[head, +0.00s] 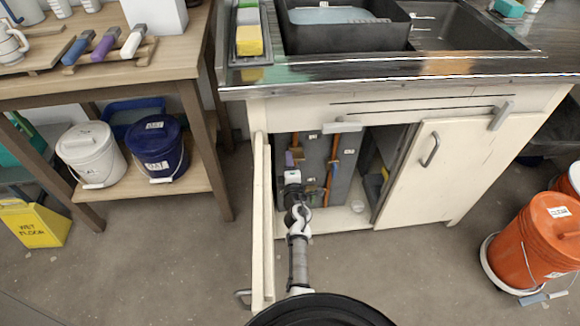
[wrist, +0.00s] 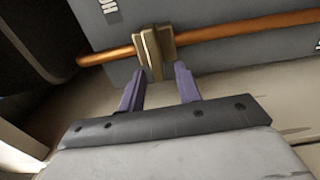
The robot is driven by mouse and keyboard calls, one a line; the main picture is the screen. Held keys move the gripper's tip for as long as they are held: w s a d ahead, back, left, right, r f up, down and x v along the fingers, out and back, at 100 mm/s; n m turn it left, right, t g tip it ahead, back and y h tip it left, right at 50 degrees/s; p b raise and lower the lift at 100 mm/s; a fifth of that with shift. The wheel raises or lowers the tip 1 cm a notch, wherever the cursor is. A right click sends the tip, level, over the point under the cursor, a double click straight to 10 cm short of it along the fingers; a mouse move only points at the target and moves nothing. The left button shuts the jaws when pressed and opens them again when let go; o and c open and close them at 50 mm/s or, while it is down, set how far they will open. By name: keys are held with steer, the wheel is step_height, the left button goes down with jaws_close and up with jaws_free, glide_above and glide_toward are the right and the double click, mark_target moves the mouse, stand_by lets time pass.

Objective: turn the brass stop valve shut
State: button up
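The brass stop valve (wrist: 154,48) shows in the wrist view as a flat, brass-coloured block on a copper pipe (wrist: 230,30). My gripper (wrist: 160,78) is open, with one purple finger on each side of the valve's near end. Gaps show between the valve and both fingers, and I cannot tell how deep it sits between them. In the head view my gripper (head: 293,158) reaches into the open sink cabinet, at the left copper pipe (head: 295,140). There my arm and gripper hide much of the valve.
The open cabinet door (head: 262,220) stands close left of my arm. The closed door (head: 425,165) is to the right. Orange buckets (head: 535,240) stand far right.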

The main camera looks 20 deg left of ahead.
steer(key=p+v, duration=0.1)
steer(key=v, duration=1.3)
